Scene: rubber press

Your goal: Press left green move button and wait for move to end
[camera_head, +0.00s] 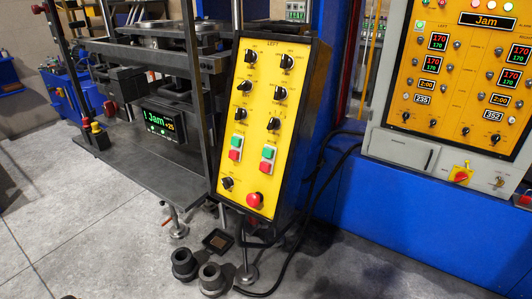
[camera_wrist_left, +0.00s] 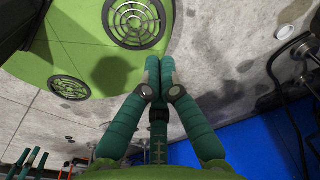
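A yellow control panel labelled LEFT (camera_head: 257,105) stands upright in a dark box in the middle of the head view. Its left green button (camera_head: 238,142) sits directly above a red button (camera_head: 235,155). A second green button (camera_head: 268,152) with a red one below it is to the right. My left gripper (camera_wrist_left: 160,62) shows only in the left wrist view. Its green fingers are together at the tips with nothing visible between them. It is over the floor, and the panel is not in that view. Neither gripper shows in the head view.
Metal parts (camera_head: 211,278) and black cables lie on the floor below. A large yellow cabinet panel (camera_head: 455,70), also showing Jam, stands at the right above a blue base (camera_head: 400,210).

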